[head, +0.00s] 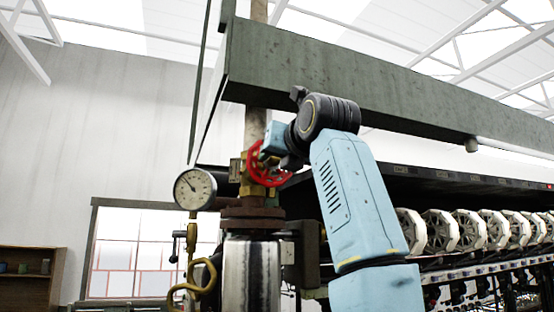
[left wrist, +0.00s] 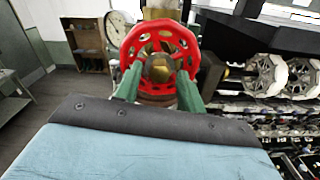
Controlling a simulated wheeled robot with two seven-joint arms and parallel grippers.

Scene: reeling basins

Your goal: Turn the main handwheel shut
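The red main handwheel (head: 270,182) sits on a brass valve on the vertical pipe in the head view, partly covered by my left gripper (head: 268,155). In the left wrist view the handwheel (left wrist: 127,48) faces me, with a holed rim and a brass hub. The left gripper's two green fingers (left wrist: 160,78) stand apart, one at each side of the wheel's lower half. The fingertips overlap the rim in the picture; whether they touch it I cannot tell. My right gripper is in neither view.
A heavy green beam (head: 300,68) runs overhead. A row of white reels (head: 440,231) stands to the right. A wooden shelf (head: 30,279) is far left.

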